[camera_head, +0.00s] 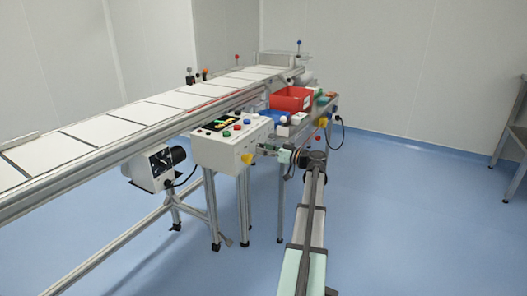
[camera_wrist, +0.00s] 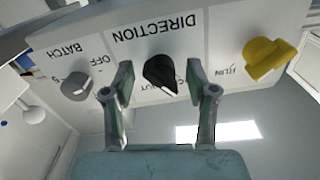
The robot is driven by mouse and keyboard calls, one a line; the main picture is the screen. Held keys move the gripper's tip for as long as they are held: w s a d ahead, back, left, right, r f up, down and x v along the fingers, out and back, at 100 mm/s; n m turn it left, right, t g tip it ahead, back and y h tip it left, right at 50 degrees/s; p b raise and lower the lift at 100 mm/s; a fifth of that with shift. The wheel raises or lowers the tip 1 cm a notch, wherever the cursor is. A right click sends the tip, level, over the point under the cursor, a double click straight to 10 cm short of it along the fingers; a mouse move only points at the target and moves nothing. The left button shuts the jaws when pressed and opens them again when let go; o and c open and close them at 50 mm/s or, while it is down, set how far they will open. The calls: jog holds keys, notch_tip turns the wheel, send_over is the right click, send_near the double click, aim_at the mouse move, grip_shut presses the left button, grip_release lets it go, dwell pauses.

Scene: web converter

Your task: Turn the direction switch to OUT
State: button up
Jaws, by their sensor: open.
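The direction switch (camera_wrist: 161,74) is a black knob in the wrist view, on a white panel below the upside-down word DIRECTION. Small position labels sit beside it, one ending in UT; the knob partly covers them, and I cannot read its exact setting. My gripper (camera_wrist: 159,72) is open, with one finger on each side of the knob in the picture. I cannot tell whether the fingers touch it. In the head view my gripper (camera_head: 268,150) is at the right side of the white control box (camera_head: 222,152); the black knob is not clearly visible there.
A grey batch knob (camera_wrist: 77,86) is left of the switch, and a yellow run knob (camera_wrist: 266,60) is right of it. In the head view a conveyor (camera_head: 130,122) runs behind the box, with a red bin (camera_head: 292,100) beyond my gripper. Open floor lies at the right.

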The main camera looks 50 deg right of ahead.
jog(key=shift+w, duration=0.45)
